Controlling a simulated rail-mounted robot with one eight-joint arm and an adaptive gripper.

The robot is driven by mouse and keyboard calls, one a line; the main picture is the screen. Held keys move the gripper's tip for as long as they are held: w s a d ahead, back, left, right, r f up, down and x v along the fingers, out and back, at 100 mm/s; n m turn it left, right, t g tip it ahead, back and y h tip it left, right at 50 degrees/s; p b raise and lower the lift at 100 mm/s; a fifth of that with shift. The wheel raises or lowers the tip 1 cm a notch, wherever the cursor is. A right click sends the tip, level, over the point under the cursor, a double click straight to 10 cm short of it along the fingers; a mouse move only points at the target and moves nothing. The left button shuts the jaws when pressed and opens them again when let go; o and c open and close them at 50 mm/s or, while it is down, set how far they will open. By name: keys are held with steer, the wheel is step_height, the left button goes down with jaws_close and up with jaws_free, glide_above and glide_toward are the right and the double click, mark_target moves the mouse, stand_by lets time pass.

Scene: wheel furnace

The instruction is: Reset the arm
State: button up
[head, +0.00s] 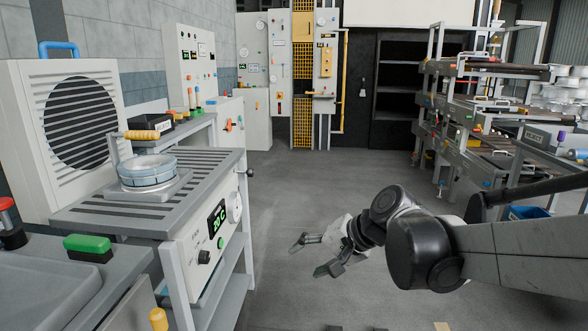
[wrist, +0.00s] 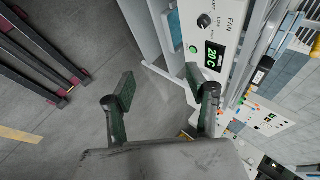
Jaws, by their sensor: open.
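My gripper (head: 315,257) is open and empty in the head view, held in the air over the grey floor to the right of the fan bench. My arm reaches in from the right edge. In the wrist view my gripper's two fingers (wrist: 160,88) are spread apart with only floor and the bench's side between and beyond them. The right finger overlaps the bench's control panel in that picture; I cannot tell the gap between them.
The fan bench (head: 222,170) with a green 20C display stands left, carrying a round metal wheel part (head: 147,170). A large fan box (head: 70,135) stands behind it. A shelving rack (head: 480,110) is at the right. Control cabinets (head: 265,80) stand at the back. The middle floor (head: 320,180) is clear.

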steer(key=s+d+f+n+t+h, duration=0.3)
steer(key=s+d+h, duration=0.5)
steer(key=s+d, duration=1.05)
step_height(320, 180, up, 19)
steer(key=s+a+n+g+p, duration=0.1)
steer(key=a+p, duration=0.1)
steer(key=p, duration=1.6)
steer(key=shift+r, duration=0.15)
